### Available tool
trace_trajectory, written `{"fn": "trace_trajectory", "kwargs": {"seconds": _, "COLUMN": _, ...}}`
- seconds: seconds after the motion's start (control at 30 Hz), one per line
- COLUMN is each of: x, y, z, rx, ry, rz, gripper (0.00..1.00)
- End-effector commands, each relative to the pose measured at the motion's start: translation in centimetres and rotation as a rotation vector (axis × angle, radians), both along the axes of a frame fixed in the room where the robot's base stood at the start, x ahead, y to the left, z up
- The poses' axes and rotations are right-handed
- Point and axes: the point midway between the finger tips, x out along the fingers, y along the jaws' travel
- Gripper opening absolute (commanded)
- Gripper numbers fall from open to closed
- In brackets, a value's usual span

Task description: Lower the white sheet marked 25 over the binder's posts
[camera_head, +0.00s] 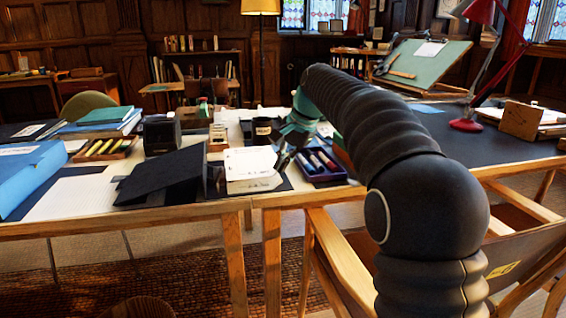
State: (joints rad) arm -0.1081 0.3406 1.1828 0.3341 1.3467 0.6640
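A white sheet (250,162) with small dark marks is tilted above the right half of an open black binder; I cannot read its number. My gripper (281,161), at the end of my dark arm, is at the sheet's right edge and appears shut on it, though the fingertips are small. The binder's cover (163,174) slopes up at the left. Another white page (256,185) shows below the sheet, in the binder. The binder's posts cannot be made out.
A purple tray of markers (321,166) lies close to the right of my gripper. A tray of pencils (104,149) and a blue box (28,178) are at the left.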

Motion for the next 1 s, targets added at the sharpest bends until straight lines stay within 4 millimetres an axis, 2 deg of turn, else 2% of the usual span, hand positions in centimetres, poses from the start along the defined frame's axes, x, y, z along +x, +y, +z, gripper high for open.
{"fn": "trace_trajectory", "kwargs": {"seconds": 0.43, "x": -0.30, "y": 0.16, "z": 0.04, "rx": 0.000, "ry": 0.000, "rz": 0.001, "gripper": 0.00}}
{"fn": "trace_trajectory", "kwargs": {"seconds": 0.57, "x": -0.30, "y": 0.17, "z": 0.03, "rx": 0.000, "ry": 0.000, "rz": 0.001, "gripper": 0.31}}
{"fn": "trace_trajectory", "kwargs": {"seconds": 0.6, "x": -0.30, "y": 0.17, "z": 0.02, "rx": 0.000, "ry": 0.000, "rz": 0.001, "gripper": 0.35}}
{"fn": "trace_trajectory", "kwargs": {"seconds": 0.87, "x": -0.30, "y": 0.16, "z": 0.04, "rx": 0.000, "ry": 0.000, "rz": 0.001, "gripper": 0.35}}
{"fn": "trace_trajectory", "kwargs": {"seconds": 1.0, "x": -0.41, "y": -0.09, "z": 0.72, "rx": 0.000, "ry": -0.003, "rz": 0.000, "gripper": 0.35}}
